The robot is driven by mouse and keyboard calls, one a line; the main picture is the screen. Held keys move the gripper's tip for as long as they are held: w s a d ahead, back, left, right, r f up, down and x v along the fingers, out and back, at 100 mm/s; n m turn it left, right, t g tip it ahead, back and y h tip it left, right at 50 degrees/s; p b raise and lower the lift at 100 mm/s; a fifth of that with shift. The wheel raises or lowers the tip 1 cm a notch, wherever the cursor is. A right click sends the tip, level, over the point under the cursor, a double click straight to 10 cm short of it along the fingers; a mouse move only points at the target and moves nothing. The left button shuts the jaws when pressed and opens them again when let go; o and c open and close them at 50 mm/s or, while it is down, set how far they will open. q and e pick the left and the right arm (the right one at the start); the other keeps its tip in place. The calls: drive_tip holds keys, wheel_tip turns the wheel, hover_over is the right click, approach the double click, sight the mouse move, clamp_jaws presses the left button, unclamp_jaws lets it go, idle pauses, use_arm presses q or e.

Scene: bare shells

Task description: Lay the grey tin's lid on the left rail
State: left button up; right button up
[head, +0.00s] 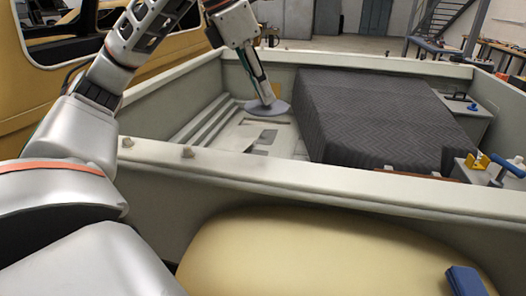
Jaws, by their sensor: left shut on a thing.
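My left gripper (266,98) reaches over the pale open bed and points down. It is shut on a flat, round grey-violet lid (280,109), which lies about level near the bed floor. I cannot tell whether the lid touches the floor or anything under it. No grey tin can be made out. A pale rail (310,186) runs along the near side of the bed, and another rail (370,62) runs along the far side. I cannot tell which one is the left rail. My right gripper is out of view.
A dark ribbed cover (375,115) fills much of the bed. A yellow bracket (477,160) and a blue-handled clamp (505,172) are at the right. A blue object (466,280) lies on a yellow rounded surface (300,255) in front.

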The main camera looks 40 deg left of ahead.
use_arm(q)
wheel_tip(320, 180, down, 10)
drive_tip(key=b, duration=0.4)
drive_tip(key=shift+f, duration=0.25)
drive_tip(key=shift+f+b, duration=0.75)
drive_tip(key=shift+f, duration=1.6)
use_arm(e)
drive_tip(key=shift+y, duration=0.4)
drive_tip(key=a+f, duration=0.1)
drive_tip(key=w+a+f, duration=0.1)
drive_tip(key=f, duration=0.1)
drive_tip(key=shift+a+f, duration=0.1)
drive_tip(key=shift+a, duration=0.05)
use_arm(q)
drive_tip(key=shift+f, duration=0.1)
drive_tip(key=o, duration=0.9)
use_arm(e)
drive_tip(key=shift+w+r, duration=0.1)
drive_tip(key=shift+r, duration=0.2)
use_arm(q)
drive_tip(key=shift+p+v, duration=2.05)
drive_tip(key=shift+v, duration=4.1)
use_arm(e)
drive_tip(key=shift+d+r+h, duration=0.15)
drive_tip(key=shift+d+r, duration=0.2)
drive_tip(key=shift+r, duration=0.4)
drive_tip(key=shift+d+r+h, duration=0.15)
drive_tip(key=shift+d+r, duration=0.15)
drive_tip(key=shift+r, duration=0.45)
